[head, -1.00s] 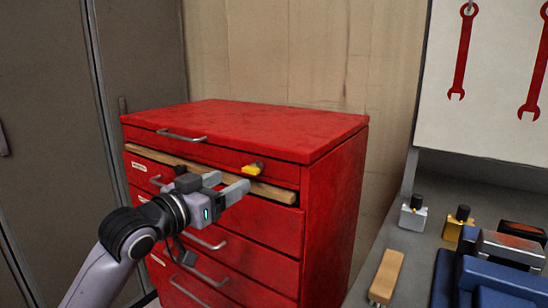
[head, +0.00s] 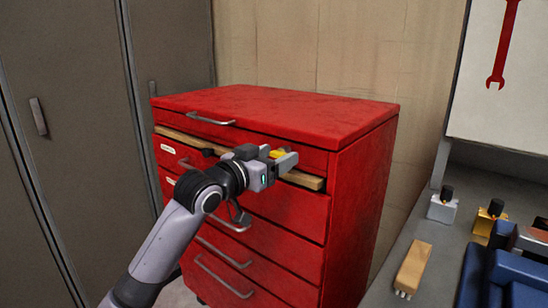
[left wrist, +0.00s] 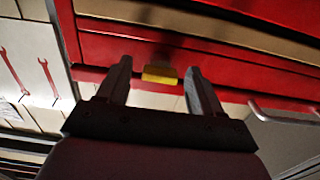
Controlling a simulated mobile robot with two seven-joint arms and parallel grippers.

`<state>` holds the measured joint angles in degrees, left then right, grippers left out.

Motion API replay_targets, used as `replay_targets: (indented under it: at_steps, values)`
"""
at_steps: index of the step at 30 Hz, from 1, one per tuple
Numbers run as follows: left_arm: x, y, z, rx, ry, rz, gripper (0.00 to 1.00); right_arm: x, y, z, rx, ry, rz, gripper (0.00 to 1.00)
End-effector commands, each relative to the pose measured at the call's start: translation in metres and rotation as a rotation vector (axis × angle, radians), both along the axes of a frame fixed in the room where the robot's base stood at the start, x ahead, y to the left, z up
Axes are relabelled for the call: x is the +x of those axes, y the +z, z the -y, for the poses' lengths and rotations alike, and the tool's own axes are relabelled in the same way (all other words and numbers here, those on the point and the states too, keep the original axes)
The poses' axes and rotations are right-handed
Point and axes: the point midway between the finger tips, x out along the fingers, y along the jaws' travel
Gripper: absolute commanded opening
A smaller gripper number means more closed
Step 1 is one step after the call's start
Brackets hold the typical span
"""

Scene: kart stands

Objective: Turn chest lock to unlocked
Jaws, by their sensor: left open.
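The red chest (head: 270,110) has several drawers with metal handles. Its lock is a small yellow knob (head: 277,154) on the upper right of the front, partly hidden by my gripper in the head view. In the left wrist view the yellow knob (left wrist: 160,74) appears between the two fingers. My left gripper (head: 283,160) is open and empty in front of the lock. I cannot tell whether its fingers touch the knob. My right gripper is not in view.
A wooden strip (head: 305,180) runs across the chest front just below the lock. Grey lockers (head: 60,130) stand at the left. A red wrench (head: 503,45) hangs on a white board.

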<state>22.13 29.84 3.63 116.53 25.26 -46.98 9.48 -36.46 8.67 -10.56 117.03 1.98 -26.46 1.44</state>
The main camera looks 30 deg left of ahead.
Motion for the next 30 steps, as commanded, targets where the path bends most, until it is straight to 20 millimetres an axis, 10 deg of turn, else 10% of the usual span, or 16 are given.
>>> replay_targets:
  at_steps: [6,30]
  values:
    - [0.000,0.000,0.000,0.000,0.000,0.000,0.10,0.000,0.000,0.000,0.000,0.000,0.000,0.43]
    - [0.000,0.003,0.000,0.387,-0.002,0.025,0.10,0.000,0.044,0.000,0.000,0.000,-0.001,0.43]
